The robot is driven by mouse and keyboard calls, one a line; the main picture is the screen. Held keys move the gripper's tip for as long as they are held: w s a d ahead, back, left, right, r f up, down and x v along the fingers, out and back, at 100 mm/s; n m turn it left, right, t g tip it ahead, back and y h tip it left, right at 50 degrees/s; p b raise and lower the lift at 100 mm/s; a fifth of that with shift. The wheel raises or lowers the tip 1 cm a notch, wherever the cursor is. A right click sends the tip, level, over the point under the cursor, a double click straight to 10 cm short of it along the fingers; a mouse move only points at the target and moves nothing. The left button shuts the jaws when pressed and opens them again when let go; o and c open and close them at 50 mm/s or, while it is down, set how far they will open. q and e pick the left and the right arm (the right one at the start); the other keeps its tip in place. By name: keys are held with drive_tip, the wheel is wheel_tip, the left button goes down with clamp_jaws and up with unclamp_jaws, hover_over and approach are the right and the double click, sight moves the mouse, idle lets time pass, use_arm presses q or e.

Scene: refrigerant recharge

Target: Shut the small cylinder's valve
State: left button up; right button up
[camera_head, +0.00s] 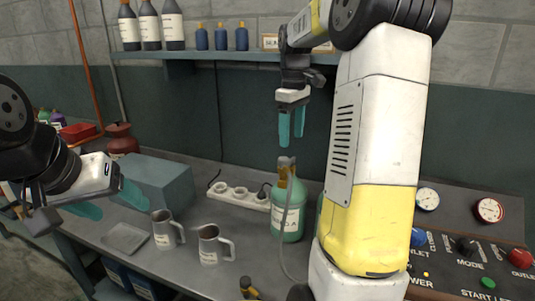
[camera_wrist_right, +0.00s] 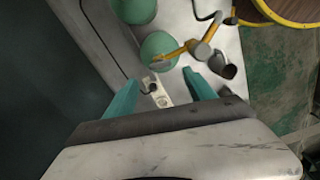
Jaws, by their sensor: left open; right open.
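A green cylinder (camera_head: 292,222) with a white label stands on the bench, with a brass-yellow valve (camera_head: 286,163) on top and a grey hose running down its front. In the right wrist view a green cylinder (camera_wrist_right: 158,47) shows beyond the fingertips, with a yellow fitting (camera_wrist_right: 172,55) across it. I cannot tell whether the valve is open. My right gripper (camera_head: 291,140) is open and empty, pointing down just above the valve, apart from it. Its fingers frame the wrist view (camera_wrist_right: 162,78). My left gripper (camera_head: 110,203) is open and empty at the left, beside the grey-blue box.
A second green cylinder (camera_wrist_right: 135,8) is partly visible. A white power strip (camera_head: 238,194) lies behind. Two metal mugs (camera_head: 163,228) (camera_head: 212,243) and a grey tray (camera_head: 125,238) stand left. A control panel (camera_head: 470,250) is at the right, partly hidden by my right arm. A shelf (camera_head: 190,55) hangs behind.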

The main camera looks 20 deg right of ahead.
sight(291, 159)
wheel_tip(291, 159, down, 7)
drive_tip(key=shift+f, duration=0.1)
drive_tip(key=shift+c, duration=0.4)
drive_tip(key=c, duration=1.3)
